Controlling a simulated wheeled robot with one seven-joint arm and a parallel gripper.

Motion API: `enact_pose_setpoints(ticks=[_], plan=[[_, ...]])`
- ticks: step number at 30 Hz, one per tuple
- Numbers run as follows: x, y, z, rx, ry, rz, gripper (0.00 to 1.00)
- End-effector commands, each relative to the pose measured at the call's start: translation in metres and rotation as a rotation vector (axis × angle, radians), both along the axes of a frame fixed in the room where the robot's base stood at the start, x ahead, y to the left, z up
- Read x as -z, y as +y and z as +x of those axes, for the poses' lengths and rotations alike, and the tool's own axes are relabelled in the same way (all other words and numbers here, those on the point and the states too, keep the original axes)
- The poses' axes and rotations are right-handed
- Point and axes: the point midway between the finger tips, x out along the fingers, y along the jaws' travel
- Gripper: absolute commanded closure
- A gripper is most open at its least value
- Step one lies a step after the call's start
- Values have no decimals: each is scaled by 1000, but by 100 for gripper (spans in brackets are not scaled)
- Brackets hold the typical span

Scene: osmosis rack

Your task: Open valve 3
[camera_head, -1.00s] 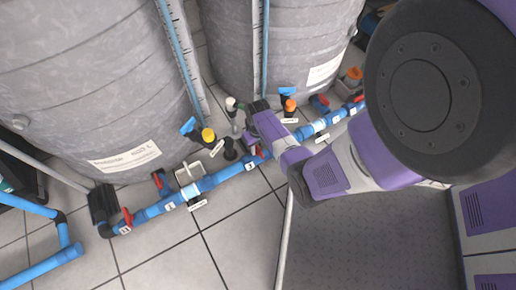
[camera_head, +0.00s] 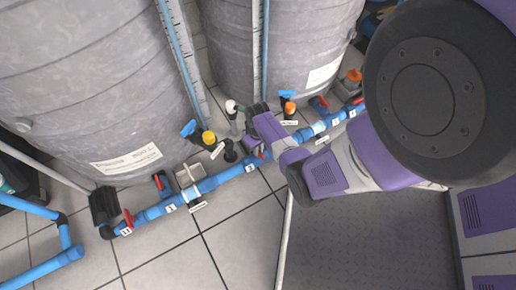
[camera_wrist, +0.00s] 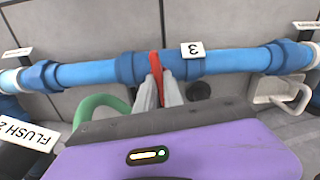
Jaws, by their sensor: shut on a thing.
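Valve 3 has a red lever handle (camera_wrist: 155,64) on the blue pipe (camera_wrist: 90,73), beside a white tag marked 3 (camera_wrist: 192,50) in the wrist view. The handle appears to lie across the pipe. My gripper (camera_wrist: 159,88) comes from the near side with its two grey fingers on either side of the handle's near end, shut on it. In the head view my gripper (camera_head: 256,146) is down at the pipe near the tag, and my arm covers part of the valve.
Other valves with red handles (camera_head: 128,219) sit along the same pipe. Blue-handled taps with a yellow cap (camera_head: 208,137) and an orange cap (camera_head: 290,107) stand near the grey tanks (camera_head: 85,85). A FLUSH 2 sign (camera_wrist: 27,132) and a green curved part (camera_wrist: 95,104) are close to my gripper.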

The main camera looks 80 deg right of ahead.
Motion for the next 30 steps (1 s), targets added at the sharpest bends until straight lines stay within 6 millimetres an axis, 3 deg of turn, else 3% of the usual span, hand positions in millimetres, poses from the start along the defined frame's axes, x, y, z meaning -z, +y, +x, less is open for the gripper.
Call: enact_pose_setpoints(ticks=[30], plan=[[-1,1,0,-947,1,1,100]])
